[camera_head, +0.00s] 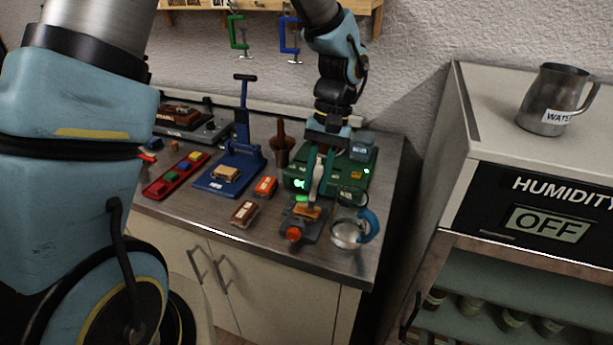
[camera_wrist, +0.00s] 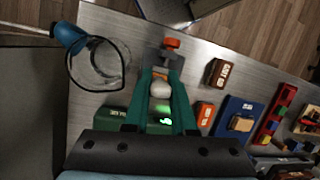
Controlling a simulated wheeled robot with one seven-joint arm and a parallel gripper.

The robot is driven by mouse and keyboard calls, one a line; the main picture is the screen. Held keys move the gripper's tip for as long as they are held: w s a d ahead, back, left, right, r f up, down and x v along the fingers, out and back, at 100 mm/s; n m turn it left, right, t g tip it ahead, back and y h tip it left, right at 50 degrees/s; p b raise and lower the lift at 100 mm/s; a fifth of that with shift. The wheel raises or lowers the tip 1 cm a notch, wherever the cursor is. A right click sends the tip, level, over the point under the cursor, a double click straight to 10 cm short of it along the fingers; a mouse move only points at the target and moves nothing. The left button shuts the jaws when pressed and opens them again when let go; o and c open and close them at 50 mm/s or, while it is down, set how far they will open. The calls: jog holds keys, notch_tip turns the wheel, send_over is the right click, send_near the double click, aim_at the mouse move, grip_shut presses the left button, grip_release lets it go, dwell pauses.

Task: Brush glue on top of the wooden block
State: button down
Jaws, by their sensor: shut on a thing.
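My gripper (camera_head: 318,178) hangs over the front of the bench and is shut on a pale, upright handle, apparently the brush (camera_head: 319,190). In the wrist view, my gripper (camera_wrist: 160,84) shows the rounded pale end of the brush (camera_wrist: 161,90) between its green fingers. The wooden block (camera_head: 307,212) sits in a small grey vise (camera_head: 297,226) with an orange-red knob, just in front of and below my gripper. The brush covers part of the block in the wrist view. I cannot tell whether the bristles touch the block.
A clear glass jar with a blue handle (camera_head: 347,236) stands right of the vise. Behind is a green machine (camera_head: 358,172). A blue press (camera_head: 229,177), brown block (camera_head: 244,213), orange block (camera_head: 265,187) and red tray (camera_head: 175,178) stand left. The bench's front edge is close.

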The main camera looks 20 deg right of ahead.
jog(key=shift+s+d+f, duration=0.1)
jog(key=shift+s+d, duration=0.45)
jog(key=shift+d, duration=0.05)
jog(key=w+a, duration=0.3)
jog(key=shift+w+a+p, duration=0.1)
jog(key=shift+a+p, duration=0.15)
jog(key=shift+p, duration=0.15)
jog(key=shift+w+d, duration=0.55)
jog(key=shift+w, duration=0.05)
jog(key=shift+s+d, duration=1.65)
jog(key=shift+d, duration=0.1)
